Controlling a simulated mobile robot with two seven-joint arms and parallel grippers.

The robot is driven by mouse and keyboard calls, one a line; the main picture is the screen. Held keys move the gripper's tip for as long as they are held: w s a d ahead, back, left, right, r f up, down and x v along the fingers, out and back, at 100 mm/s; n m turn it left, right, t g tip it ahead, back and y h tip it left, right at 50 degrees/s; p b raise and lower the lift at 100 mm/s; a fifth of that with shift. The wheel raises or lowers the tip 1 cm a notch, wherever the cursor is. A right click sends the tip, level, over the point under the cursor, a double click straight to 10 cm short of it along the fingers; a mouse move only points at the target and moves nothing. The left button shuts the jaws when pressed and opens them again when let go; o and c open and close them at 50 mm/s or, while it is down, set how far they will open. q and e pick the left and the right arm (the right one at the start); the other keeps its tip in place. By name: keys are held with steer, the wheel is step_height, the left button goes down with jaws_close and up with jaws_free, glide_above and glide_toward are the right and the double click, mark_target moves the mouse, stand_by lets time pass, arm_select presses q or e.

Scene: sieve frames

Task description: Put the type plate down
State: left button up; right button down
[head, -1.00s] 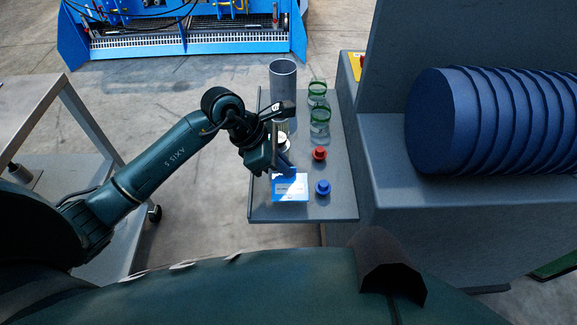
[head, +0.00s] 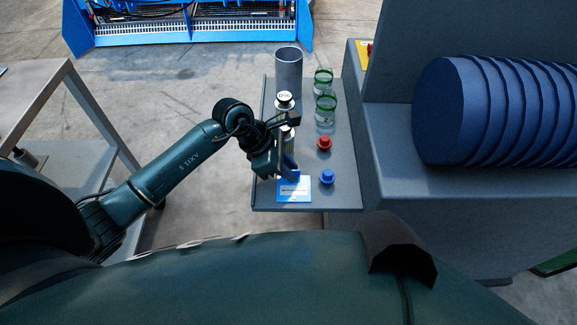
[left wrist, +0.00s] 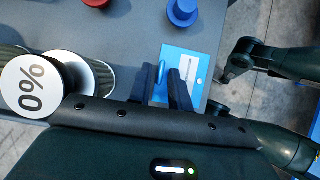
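The type plate (head: 294,189) is a blue plate with a white label, low over the front left of the grey shelf (head: 345,195). In the left wrist view the plate (left wrist: 197,65) has a raised blue tab. My left gripper (head: 289,172) is at its back edge, with the tab between the dark fingers (left wrist: 166,90); it appears shut on it. I cannot tell whether the plate touches the shelf. My right gripper does not show.
A blue knob (head: 327,177) and a red knob (head: 324,143) stand right of the plate. Behind are green-banded glass jars (head: 326,112), a grey cylinder (head: 288,72) and a white-topped container (head: 284,100). A large machine (head: 385,140) borders the shelf's right side.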

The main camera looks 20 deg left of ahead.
arm_select(q)
steer(key=shift+o, duration=0.7)
steer(key=shift+r, duration=0.1)
